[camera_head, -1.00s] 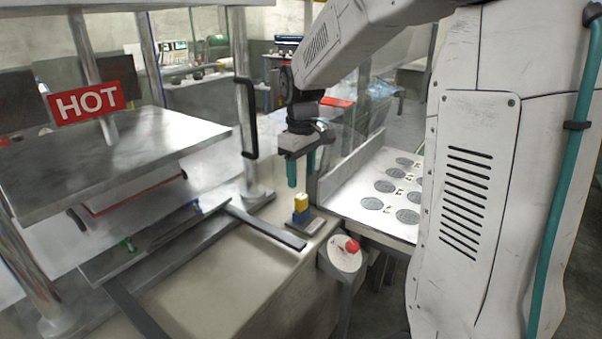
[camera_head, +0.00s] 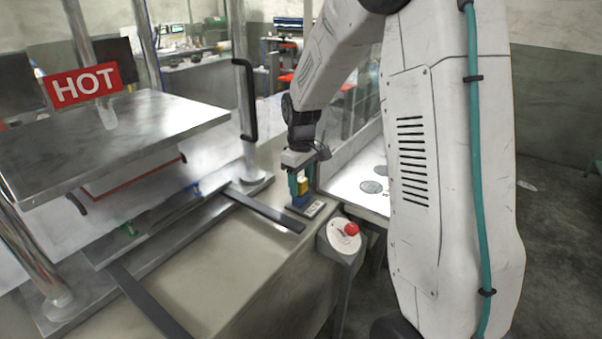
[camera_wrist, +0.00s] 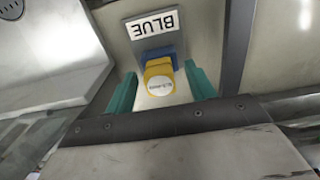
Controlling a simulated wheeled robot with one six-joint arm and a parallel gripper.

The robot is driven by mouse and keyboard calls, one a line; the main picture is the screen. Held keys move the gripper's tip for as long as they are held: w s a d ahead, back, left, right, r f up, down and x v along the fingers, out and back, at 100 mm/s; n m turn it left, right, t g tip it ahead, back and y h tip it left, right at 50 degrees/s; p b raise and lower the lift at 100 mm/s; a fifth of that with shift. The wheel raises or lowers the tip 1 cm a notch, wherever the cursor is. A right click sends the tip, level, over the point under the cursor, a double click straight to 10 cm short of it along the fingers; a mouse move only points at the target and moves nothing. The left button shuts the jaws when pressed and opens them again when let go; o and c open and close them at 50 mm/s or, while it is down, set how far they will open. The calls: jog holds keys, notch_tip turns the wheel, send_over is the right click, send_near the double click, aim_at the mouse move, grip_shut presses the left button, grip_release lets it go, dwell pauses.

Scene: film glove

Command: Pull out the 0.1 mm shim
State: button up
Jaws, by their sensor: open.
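A yellow block (camera_wrist: 160,82) with a round white label, its print too small to read, sits on a blue block (camera_wrist: 160,55) in the wrist view. The yellow block (camera_head: 303,187) and blue block (camera_head: 301,200) also stand upright in the head view. Under them is a dark base plate (camera_wrist: 148,46) with a white tag reading BLUE. My gripper (camera_wrist: 161,76) is open, with one teal finger on each side of the yellow block and visible gaps. In the head view my gripper (camera_head: 301,182) is at the blocks. I cannot tell which thing is the 0.1 mm shim.
A press with a HOT sign (camera_head: 85,87) stands at left, with a green tab (camera_head: 127,229) and a blue tab (camera_head: 192,187) near its lower plate. Dark rails (camera_head: 262,208) cross the bench. A red button (camera_head: 351,228) and a white tray (camera_head: 352,181) lie right.

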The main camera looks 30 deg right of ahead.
aim_at(301, 179)
jog(key=c, duration=1.1)
jog(key=shift+r, duration=0.45)
jog(key=shift+r, duration=2.3)
jog(key=shift+r, duration=1.5)
